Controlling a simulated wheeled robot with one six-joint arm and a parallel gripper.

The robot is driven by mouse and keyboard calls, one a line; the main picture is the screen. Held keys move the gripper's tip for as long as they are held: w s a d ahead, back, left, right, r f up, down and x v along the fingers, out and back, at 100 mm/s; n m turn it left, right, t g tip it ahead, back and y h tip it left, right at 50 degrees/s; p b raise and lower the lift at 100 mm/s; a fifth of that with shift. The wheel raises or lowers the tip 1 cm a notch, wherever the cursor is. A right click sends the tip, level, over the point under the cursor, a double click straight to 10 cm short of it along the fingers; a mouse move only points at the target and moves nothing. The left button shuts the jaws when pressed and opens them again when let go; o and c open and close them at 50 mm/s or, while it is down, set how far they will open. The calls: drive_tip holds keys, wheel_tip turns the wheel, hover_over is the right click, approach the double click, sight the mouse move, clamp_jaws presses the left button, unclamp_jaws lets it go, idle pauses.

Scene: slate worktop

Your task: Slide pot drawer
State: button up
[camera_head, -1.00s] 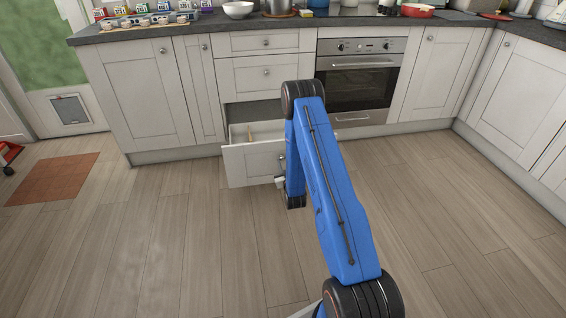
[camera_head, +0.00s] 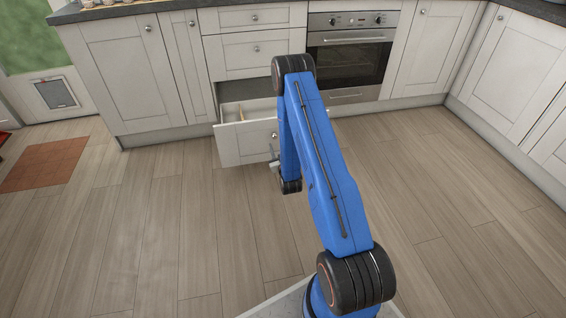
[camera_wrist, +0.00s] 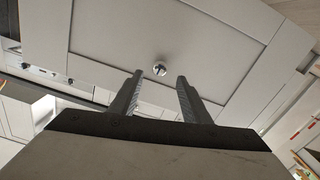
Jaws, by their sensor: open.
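The pot drawer (camera_head: 245,144) is the lowest of the white drawers left of the oven. It is pulled out, and its open top shows a light brown item inside. In the wrist view its white front panel (camera_wrist: 205,45) fills the upper middle, with a round metal knob (camera_wrist: 159,69). My gripper (camera_wrist: 159,80) is open, its two dark fingers apart on either side below the knob. The knob appears just beyond the fingertips, not clasped. In the head view my arm covers the right end of the drawer and most of my gripper.
Two shut drawers (camera_head: 254,55) are above the pot drawer. The oven (camera_head: 350,55) is to the right, with white cupboards on both sides. An orange-brown mat (camera_head: 42,164) lies at far left. The wooden floor before the drawer is clear.

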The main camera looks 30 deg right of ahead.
drive_tip(key=v, duration=1.3)
drive_tip(key=shift+s, duration=0.15)
drive_tip(key=w+a+r+g+y, duration=0.1)
drive_tip(key=w+a+r+g, duration=0.15)
drive_tip(key=r, duration=0.45)
drive_tip(key=w+a+r+g+y, duration=0.1)
drive_tip(key=w+r, duration=0.3)
drive_tip(key=r, duration=0.3)
drive_tip(key=s+a+r+g+y, duration=0.1)
drive_tip(key=s+a+r, duration=0.2)
drive_tip(key=r, duration=0.4)
drive_tip(key=s+a+r+g+y, duration=0.1)
drive_tip(key=s+a+r+g, duration=0.15)
drive_tip(key=r, duration=0.45)
drive_tip(key=s+a+r+g, duration=0.2)
drive_tip(key=s+r, duration=0.2)
drive_tip(key=s, duration=0.9)
drive_tip(key=s+a+r+g, duration=0.1)
drive_tip(key=s+a+r, duration=0.2)
drive_tip(key=s, duration=1)
drive_tip(key=s+a+r+g+y, duration=0.1)
drive_tip(key=s+r, duration=0.6)
drive_tip(key=s, duration=0.7)
drive_tip(key=shift+a+r+n+g, duration=0.15)
drive_tip(key=shift+a+n+g, duration=0.15)
drive_tip(key=shift+a+g, duration=0.5)
